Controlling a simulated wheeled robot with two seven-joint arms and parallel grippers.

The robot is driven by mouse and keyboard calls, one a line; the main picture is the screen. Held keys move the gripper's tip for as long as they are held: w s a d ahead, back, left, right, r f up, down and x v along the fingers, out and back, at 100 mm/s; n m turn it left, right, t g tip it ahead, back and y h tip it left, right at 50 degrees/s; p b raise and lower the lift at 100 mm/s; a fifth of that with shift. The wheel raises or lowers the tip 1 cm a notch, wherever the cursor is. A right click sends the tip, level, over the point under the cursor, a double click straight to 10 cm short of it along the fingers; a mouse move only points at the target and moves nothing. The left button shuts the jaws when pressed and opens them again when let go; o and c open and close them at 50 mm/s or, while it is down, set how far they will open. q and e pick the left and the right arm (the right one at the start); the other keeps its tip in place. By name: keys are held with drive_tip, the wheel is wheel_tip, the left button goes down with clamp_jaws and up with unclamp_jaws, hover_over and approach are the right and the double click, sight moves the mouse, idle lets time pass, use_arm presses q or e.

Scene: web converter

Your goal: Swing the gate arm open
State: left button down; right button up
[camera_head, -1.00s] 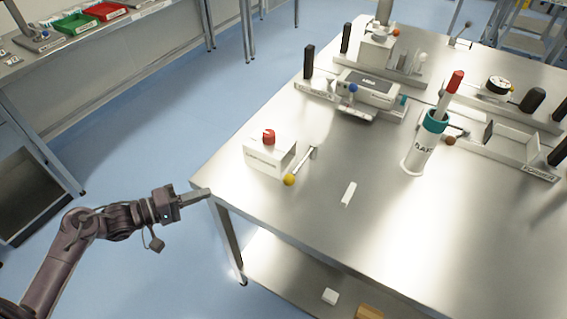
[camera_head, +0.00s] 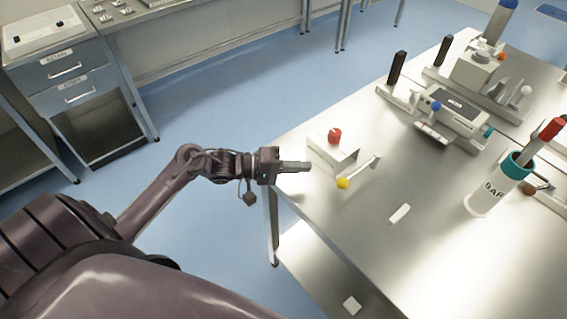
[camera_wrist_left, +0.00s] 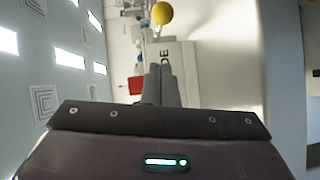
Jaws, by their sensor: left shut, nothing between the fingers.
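The gate arm is a short metal rod ending in a yellow ball (camera_head: 343,183). It sticks out from the right side of a white box (camera_head: 333,152) with a red knob (camera_head: 334,135) on top. My left gripper (camera_head: 308,166) is shut and empty, at the table's near-left corner, just left of the yellow ball and apart from it. In the left wrist view the shut fingers (camera_wrist_left: 162,72) point toward the box (camera_wrist_left: 185,62), with the yellow ball (camera_wrist_left: 162,13) beyond the tips and the red knob (camera_wrist_left: 136,85) to their left. My right gripper is not in view.
The steel table (camera_head: 370,240) is mostly clear in front. A small white piece (camera_head: 400,213) lies on it. A white and teal cup (camera_head: 500,185) holding a red-tipped stick stands right. A grey device (camera_head: 450,112) and black-handled fixtures stand farther back.

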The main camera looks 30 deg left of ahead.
use_arm(q)
drive_tip(key=d, duration=0.1)
drive_tip(key=w+d+p, duration=0.1)
drive_tip(key=d, duration=0.3)
drive_tip(key=shift+w+d+f+p, duration=0.1)
drive_tip(key=shift+w+f+p, duration=0.1)
drive_tip(key=shift+f+p, duration=0.2)
drive_tip(key=shift+s+d+f, duration=0.2)
drive_tip(key=shift+d, duration=0.25)
